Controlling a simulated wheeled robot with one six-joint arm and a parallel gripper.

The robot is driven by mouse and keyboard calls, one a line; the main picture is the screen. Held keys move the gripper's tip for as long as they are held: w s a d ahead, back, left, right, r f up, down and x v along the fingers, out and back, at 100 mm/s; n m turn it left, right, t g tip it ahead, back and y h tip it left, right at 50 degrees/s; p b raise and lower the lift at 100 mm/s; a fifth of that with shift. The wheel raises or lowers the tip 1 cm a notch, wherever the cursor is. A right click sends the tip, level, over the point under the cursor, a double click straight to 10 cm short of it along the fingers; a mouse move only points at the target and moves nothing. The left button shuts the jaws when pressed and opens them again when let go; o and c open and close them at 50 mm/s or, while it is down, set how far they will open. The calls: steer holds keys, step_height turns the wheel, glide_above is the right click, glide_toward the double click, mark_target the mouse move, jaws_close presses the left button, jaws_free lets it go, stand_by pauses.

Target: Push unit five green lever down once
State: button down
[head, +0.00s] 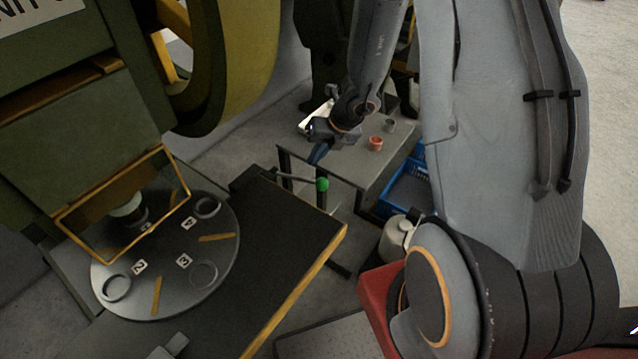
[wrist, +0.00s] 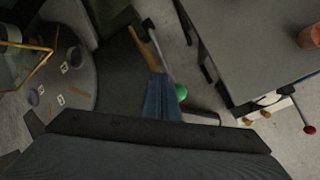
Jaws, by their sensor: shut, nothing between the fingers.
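The green lever knob (head: 322,184) sits at the end of a thin rod at the far edge of the dark machine table (head: 250,235). My gripper (head: 318,156) is shut and empty, with blue fingers, and shows above the green knob in the head view. In the wrist view my gripper (wrist: 160,95) points down, and the green knob (wrist: 181,92) shows just right of the fingers, partly hidden by them. I cannot tell whether they touch. A sign with part of the word "UNIT" (head: 40,12) is cut off at the top left.
A grey side table (head: 345,175) holds an orange cup (head: 376,143) and a grey cup (head: 389,125). A blue crate (head: 408,190) stands beneath. A red-knobbed lever (wrist: 309,129) shows in the wrist view.

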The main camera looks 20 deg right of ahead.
steer(key=shift+s+d+f+b, duration=0.2)
steer(key=shift+s+f+b, duration=0.05)
steer(key=shift+f+b, duration=0.55)
steer(key=shift+s+d+f+b, duration=0.15)
steer(key=shift+s+f+b, duration=0.05)
steer(key=shift+f+b, duration=0.55)
steer(key=shift+f, duration=0.2)
stand_by(0.9)
steer(key=shift+s+d+f+b, duration=0.1)
steer(key=shift+s+f+b, duration=0.1)
steer(key=shift+b, duration=0.3)
